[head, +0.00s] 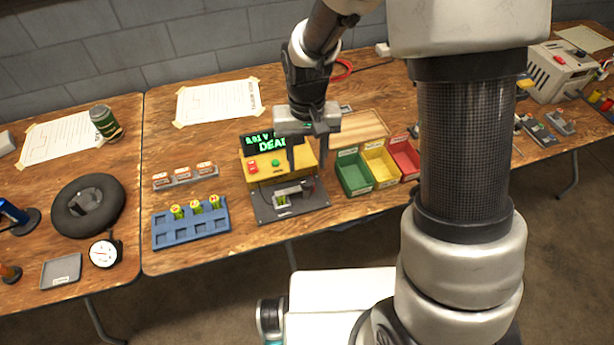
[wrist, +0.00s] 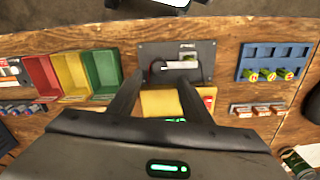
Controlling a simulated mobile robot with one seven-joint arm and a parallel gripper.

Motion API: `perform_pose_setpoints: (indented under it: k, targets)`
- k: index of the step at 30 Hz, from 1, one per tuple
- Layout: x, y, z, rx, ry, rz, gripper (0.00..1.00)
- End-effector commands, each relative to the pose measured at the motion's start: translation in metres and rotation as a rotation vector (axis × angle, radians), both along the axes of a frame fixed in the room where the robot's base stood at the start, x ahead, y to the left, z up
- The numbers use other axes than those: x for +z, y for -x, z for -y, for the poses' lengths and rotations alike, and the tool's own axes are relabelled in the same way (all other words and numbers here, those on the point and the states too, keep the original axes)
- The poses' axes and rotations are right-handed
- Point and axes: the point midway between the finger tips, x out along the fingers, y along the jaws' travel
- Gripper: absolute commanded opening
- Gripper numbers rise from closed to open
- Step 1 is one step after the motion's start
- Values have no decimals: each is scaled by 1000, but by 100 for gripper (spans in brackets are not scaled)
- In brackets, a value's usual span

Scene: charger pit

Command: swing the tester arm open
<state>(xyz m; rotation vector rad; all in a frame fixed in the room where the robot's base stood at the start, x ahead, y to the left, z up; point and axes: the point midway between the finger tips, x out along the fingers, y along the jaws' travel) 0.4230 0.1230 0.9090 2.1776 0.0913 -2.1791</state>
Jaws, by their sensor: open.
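The tester has a yellow body (head: 254,168) with a red and a green button, and a dark screen (head: 258,143) with green text, partly hidden, reading "DEAD". A dark base plate (head: 265,211) lies in front of it; the plate also shows in the wrist view (wrist: 205,49). The pale tester arm (head: 294,191) lies across a small green cell on the plate; its dark knob (wrist: 157,67) shows in the wrist view. My gripper (head: 306,176) points down over the tester, open and empty, its fingers (wrist: 166,74) on either side of the yellow body's front edge. Contact cannot be told.
Green (head: 353,178), yellow (head: 381,164) and red (head: 405,157) bins stand right of the tester. A blue tray (head: 190,232) with several green cells lies left, with a labelled rack (head: 185,178) behind. A black ring (head: 88,205) lies farther left.

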Motion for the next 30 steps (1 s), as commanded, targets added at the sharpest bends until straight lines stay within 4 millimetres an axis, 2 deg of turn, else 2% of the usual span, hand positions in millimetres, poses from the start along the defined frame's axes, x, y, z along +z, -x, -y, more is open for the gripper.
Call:
perform_pose_setpoints:
  k: [1,3,9,15,23,30]
  targets:
    - [-14,1,0,0,1,-5,45]
    - [-28,1,0,0,1,-4,45]
    - [-57,0,0,0,0,-2,45]
    - [-69,0,0,0,0,0,45]
    - [-70,0,0,0,0,1,45]
    - [-70,0,0,0,0,1,6]
